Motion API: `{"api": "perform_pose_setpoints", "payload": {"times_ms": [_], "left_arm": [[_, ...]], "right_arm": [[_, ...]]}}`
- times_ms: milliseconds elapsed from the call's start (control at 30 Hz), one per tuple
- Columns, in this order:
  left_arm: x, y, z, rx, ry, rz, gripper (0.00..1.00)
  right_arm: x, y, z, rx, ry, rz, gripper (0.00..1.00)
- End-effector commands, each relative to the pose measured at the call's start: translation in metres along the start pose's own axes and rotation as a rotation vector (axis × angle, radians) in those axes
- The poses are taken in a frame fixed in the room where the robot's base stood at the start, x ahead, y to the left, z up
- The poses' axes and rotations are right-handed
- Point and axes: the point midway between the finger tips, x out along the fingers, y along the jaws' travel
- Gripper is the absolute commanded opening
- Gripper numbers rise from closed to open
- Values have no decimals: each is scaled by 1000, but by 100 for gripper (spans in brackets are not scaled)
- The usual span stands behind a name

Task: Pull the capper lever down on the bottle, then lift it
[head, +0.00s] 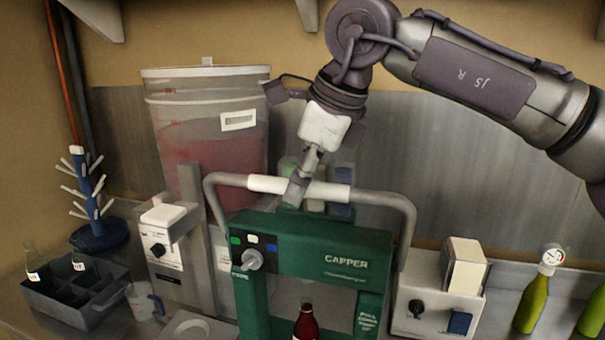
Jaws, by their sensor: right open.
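The green capper (345,262) stands on the counter at the lower middle. Its lever (378,197) is a grey U-shaped bar with white grip sections (268,184), and its crossbar is above the green body. A dark red bottle (306,325) stands under the capper's head, and its lower part is cut off by the picture edge. My right gripper (297,190) comes down from above onto the middle of the lever's crossbar. Its jaws are open at the bar, and I cannot tell whether they touch it. My left gripper is out of view.
A clear bucket of red liquid (215,140) stands behind left, with a grey device (165,245) before it. A blue bottle tree (95,215) and a divided crate (75,300) are left. A grey box (425,305) and green bottles (533,303) are right.

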Motion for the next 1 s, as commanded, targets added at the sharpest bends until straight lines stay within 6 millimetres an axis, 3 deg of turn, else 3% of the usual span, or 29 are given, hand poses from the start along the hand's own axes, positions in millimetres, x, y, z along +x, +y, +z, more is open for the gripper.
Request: {"api": "perform_pose_setpoints", "payload": {"times_ms": [267,600,1000], "left_arm": [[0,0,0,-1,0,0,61],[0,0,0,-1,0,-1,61],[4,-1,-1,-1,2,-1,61]], "right_arm": [[2,0,0,0,-1,0,50],[2,0,0,0,-1,0,0],[4,0,0,-6,-1,-13,0]]}}
